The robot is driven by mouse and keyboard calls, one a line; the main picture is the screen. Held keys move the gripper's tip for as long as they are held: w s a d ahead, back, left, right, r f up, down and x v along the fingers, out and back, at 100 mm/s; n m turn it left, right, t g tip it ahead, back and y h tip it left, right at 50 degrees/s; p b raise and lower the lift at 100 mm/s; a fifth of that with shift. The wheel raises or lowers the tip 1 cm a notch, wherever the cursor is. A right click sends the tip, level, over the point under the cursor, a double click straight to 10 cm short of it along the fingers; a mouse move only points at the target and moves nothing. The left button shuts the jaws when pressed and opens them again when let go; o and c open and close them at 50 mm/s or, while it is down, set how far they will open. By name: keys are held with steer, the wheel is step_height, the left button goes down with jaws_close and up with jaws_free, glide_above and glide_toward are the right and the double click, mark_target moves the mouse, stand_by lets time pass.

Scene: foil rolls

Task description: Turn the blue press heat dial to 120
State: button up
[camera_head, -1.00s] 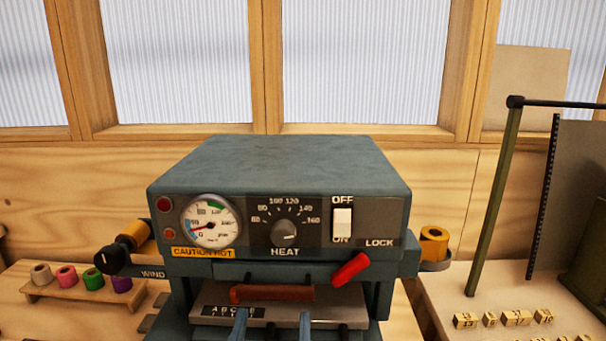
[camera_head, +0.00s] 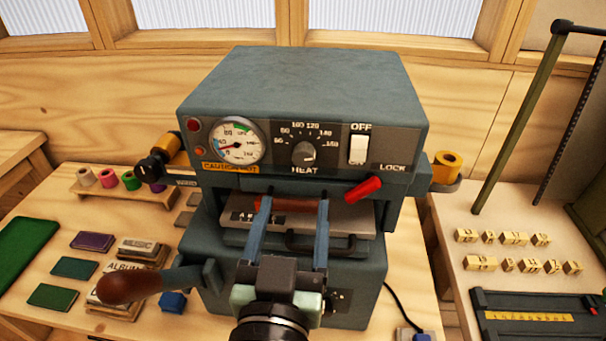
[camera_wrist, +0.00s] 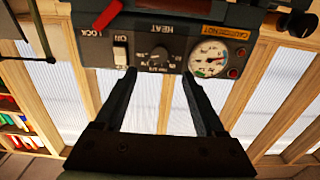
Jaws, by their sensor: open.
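The blue press (camera_head: 310,85) stands on the wooden bench with its control panel facing me. Its black heat dial (camera_head: 304,153) sits mid-panel under an arc of numbers from 60 to 160. A pale mark shows toward the dial's lower right; its exact reading is too small to tell. My gripper (camera_head: 294,203) is open and empty, its two blue-grey fingers pointing at the press below the dial in the head view. In the wrist view the panel is upside down, and the heat dial (camera_wrist: 159,54) appears between and beyond the fingertips (camera_wrist: 158,74), apart from them.
A gauge (camera_head: 237,140) is left of the dial; a white switch (camera_head: 358,149) and red lock lever (camera_head: 363,189) are right. A brown-knobbed handle (camera_head: 130,287) juts left of my gripper. Small type blocks (camera_head: 513,238) lie on the right bench.

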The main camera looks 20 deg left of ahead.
mark_target(303, 161)
steer(key=p+x, duration=0.3)
steer(key=x, duration=0.6)
steer(key=shift+r, duration=0.1)
steer(key=shift+w+a, duration=0.2)
steer(key=shift+w, duration=0.5)
jaws_close()
